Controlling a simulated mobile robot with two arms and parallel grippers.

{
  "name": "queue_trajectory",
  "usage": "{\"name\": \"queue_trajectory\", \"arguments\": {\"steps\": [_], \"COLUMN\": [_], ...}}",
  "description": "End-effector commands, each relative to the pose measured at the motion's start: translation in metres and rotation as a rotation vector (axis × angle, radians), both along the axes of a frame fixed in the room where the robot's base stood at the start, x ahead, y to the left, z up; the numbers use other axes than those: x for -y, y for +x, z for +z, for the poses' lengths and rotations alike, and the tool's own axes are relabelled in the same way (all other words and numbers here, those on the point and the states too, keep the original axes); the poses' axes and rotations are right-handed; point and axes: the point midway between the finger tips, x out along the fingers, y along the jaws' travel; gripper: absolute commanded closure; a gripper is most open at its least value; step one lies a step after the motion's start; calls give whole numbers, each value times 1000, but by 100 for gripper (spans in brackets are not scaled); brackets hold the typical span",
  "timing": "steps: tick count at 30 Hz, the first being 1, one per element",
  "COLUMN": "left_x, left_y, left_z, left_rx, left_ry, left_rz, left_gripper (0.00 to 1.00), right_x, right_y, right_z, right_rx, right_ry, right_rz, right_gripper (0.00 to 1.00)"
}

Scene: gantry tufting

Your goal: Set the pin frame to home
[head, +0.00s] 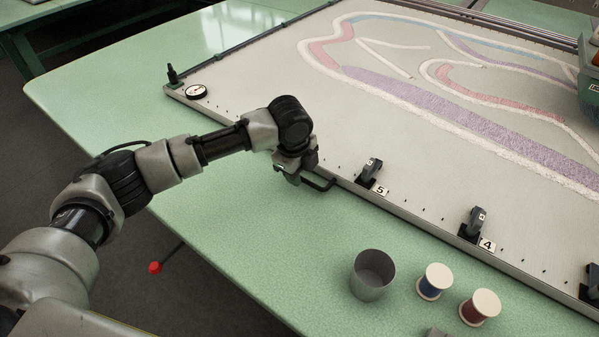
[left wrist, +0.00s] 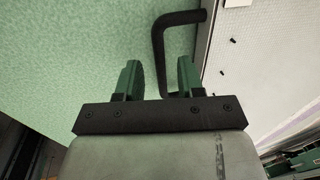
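The pin frame (head: 415,213) is a large flat metal-edged frame with pale cloth on the green table, its edge running from upper left to lower right. A black U-shaped handle (head: 322,184) stands out from its near edge. My left gripper (head: 291,180) is at this handle. In the left wrist view the handle (left wrist: 180,18) has its long bar between the two green fingers of the left gripper (left wrist: 159,70), with a gap visible on both sides. The gripper looks open. My right gripper is not in view.
Clamps by labels 5 (head: 369,171) and 4 (head: 473,223) line the near edge. A grey cup (head: 372,275), blue spool (head: 434,281) and red spool (head: 480,307) stand in front.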

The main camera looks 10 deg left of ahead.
Motion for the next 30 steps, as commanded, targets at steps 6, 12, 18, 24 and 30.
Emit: {"name": "queue_trajectory", "arguments": {"steps": [6,12,18,24,30], "left_x": [1,1,1,1,2], "left_y": [2,2,2,2,6], "left_z": [-11,-11,-11,-11,-7], "left_rx": [2,2,2,2,1], "left_ry": [-1,-1,-1,-1,-2], "left_rz": [1,0,0,0,1], "left_gripper": [62,62,90,100,100], "right_x": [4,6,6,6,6], "right_y": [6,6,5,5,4], "right_z": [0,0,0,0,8], "right_rx": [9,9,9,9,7], "right_ry": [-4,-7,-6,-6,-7], "right_rz": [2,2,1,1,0], "right_gripper": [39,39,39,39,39]}}
